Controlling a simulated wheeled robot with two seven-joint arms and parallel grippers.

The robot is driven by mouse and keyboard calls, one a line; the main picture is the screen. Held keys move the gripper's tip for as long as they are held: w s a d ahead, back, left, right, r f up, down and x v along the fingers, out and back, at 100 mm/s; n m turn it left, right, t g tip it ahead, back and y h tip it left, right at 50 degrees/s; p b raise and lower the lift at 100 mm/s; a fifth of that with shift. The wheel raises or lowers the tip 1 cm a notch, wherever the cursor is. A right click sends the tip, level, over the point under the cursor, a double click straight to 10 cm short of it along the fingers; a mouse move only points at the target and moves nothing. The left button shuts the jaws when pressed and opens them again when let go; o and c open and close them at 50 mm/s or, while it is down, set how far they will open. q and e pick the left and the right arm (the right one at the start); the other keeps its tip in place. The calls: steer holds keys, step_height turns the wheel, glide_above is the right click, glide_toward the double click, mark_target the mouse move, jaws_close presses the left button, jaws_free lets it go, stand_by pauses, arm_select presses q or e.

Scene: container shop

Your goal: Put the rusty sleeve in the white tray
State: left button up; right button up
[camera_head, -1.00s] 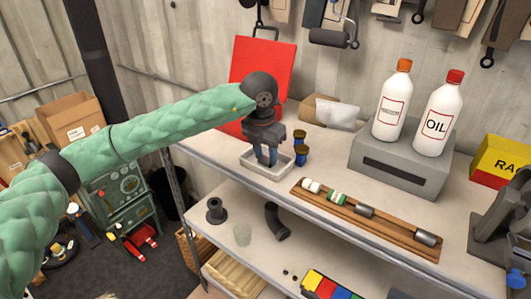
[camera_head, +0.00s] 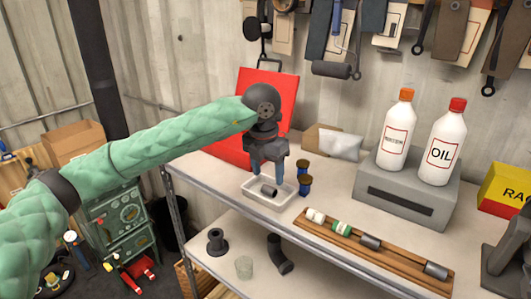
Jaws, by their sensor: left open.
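The white tray (camera_head: 261,203) stands on the upper shelf. A short dark cylinder (camera_head: 269,190), apparently the sleeve, lies on its side in it; I cannot make out rust on it. My left gripper (camera_head: 267,175) is just above the tray, pointing down. Its fingers are open and apart, with the cylinder below them and nothing held. My right gripper is not in view.
A wooden rack (camera_head: 378,267) with several cylindrical parts lies to the right. A grey box (camera_head: 408,190) bears two bottles. A red panel (camera_head: 268,95) stands behind.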

arm_select(q)
step_height(320, 180, up, 8)
steer(key=b, duration=0.2)
steer(key=shift+s+a+b, duration=0.3)
steer(key=shift+s, duration=0.1)
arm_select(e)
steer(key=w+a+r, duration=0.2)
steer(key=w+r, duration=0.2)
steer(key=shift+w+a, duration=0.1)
arm_select(q)
steer(key=shift+f, duration=0.1)
